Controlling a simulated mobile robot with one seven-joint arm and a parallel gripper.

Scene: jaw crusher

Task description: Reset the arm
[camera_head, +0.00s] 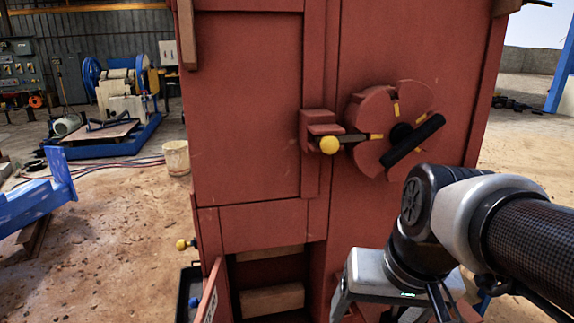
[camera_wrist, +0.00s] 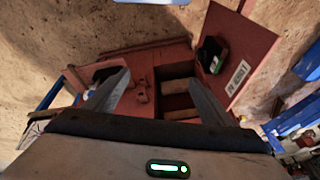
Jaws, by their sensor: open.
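My gripper (camera_wrist: 160,92) is open in the wrist view, with its two fingers spread wide and nothing between them. In the head view my arm comes in from the right and bends down at the lower right, in front of the red machine (camera_head: 260,110). The grey gripper body (camera_head: 368,274) shows there near the bottom edge, and its fingertips are not clearly visible. In the wrist view the red machine (camera_wrist: 150,65) lies beyond the fingers. I cannot tell the exact gap between gripper and machine.
A round red wheel with a black bar (camera_head: 412,140) and a yellow-knobbed lever (camera_head: 330,144) stick out of the machine. Its lower compartment (camera_head: 272,270) is open, with the hinged door (camera_head: 212,295) swung outward. A white bucket (camera_head: 176,157) stands left.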

